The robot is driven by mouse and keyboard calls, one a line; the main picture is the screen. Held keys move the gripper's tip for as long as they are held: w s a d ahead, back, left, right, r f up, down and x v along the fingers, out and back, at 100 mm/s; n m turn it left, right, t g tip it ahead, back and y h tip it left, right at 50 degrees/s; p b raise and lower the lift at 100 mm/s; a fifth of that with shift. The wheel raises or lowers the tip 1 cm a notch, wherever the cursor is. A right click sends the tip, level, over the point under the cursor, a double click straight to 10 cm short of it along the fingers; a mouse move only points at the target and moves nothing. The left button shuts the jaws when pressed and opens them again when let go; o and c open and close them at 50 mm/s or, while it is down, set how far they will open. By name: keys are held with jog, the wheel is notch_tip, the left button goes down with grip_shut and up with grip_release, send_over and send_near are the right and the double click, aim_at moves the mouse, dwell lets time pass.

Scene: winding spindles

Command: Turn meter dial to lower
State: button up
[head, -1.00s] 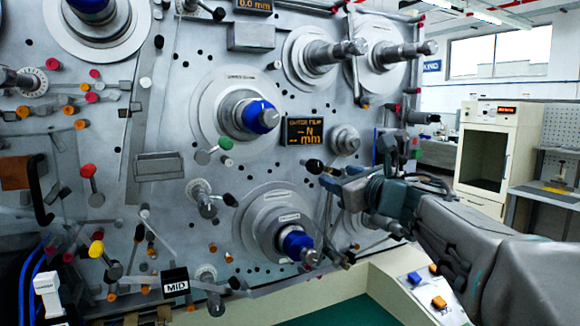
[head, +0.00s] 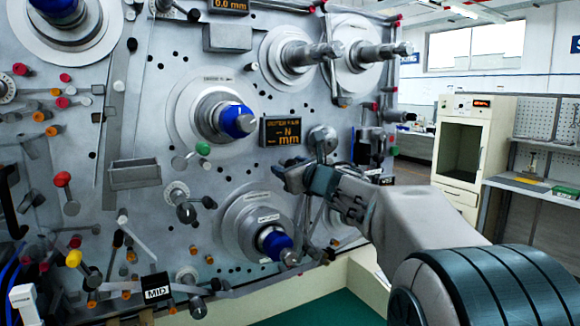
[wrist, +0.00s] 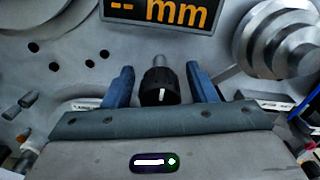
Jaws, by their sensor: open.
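The dial is a black knob (wrist: 160,88) with a white pointer line, on a short metal shaft, in the middle of the wrist view. It sits below the display reading "-- mm" (wrist: 158,14). My gripper (wrist: 159,72) is open, with one blue finger on each side of the knob and a visible gap on both sides. In the head view my gripper (head: 287,178) is close to the panel, below the orange-lettered display (head: 283,131). The knob is hidden behind the gripper there.
A blue-capped spindle (head: 237,121) stands out left of the display, and another (head: 274,243) lies below my gripper. Stepped metal discs (wrist: 285,40) are at the wrist view's upper right. A cream cabinet (head: 470,150) stands right of the panel.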

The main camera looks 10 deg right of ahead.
jog(key=c, duration=1)
